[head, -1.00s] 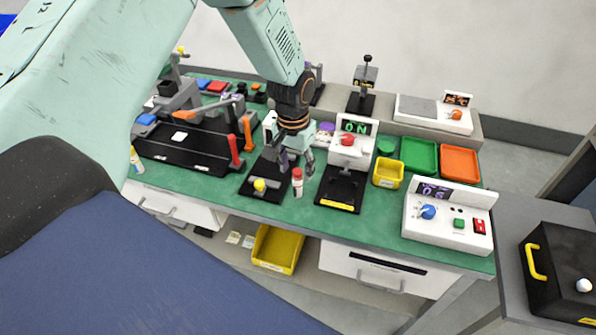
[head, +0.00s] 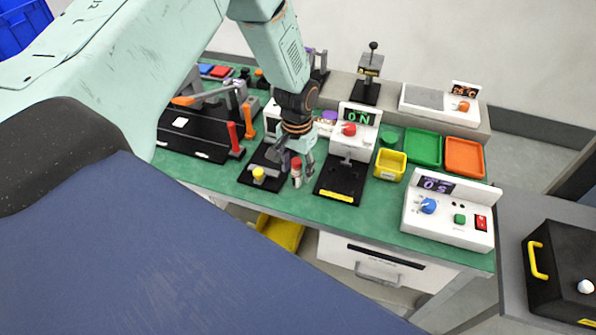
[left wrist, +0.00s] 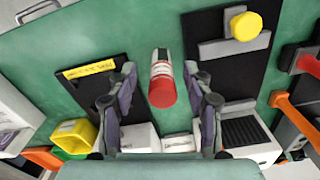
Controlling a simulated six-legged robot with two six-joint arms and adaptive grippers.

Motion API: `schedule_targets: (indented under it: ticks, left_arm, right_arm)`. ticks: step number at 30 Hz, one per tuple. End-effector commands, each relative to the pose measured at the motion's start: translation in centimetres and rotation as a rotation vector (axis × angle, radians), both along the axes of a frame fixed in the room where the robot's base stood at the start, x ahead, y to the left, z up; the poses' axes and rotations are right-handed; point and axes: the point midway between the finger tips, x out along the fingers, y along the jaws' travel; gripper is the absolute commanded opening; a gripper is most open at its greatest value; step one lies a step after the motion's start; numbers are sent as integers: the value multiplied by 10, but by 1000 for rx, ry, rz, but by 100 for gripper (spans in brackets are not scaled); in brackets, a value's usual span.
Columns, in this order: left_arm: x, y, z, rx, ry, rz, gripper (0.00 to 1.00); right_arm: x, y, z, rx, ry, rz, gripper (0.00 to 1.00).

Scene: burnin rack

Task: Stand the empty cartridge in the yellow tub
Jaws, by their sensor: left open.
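A small white cylinder with a red cap and red bands, which looks like the cartridge (head: 296,176), stands on the green bench top between two black fixtures. It also shows in the left wrist view (left wrist: 162,84). My left gripper (head: 299,170) is open, its fingers on either side of the cartridge; in the left wrist view (left wrist: 163,74) there are gaps on both sides. The yellow tub (head: 389,174) stands to the right on the bench, and shows at lower left in the left wrist view (left wrist: 70,141). Its inside looks empty. My right gripper is not in view.
A press-like fixture with a black base (head: 340,184) stands between cartridge and tub. A fixture with a yellow knob (head: 258,175) is close left of the cartridge. Green (head: 423,148) and orange (head: 464,158) trays lie behind the tub. A white control box (head: 447,218) stands right.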

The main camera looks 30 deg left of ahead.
Motion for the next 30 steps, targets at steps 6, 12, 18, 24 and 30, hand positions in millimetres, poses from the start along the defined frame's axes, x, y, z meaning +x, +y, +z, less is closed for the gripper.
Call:
schedule_targets:
  ticks: [6, 12, 18, 24, 30]
  left_arm:
    - [2, 0, -15, 0, -1, -1, 51]
    - [4, -1, -15, 0, -1, -1, 49]
    - [4, -1, -15, 0, -1, -1, 32]
    - [4, -1, -15, 0, -1, -1, 15]
    - [4, -1, -15, 0, -1, -1, 0]
  right_arm:
    - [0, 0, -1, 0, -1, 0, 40]
    - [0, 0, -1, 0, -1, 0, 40]
    - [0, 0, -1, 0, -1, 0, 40]
    - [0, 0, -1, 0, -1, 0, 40]
    - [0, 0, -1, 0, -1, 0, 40]
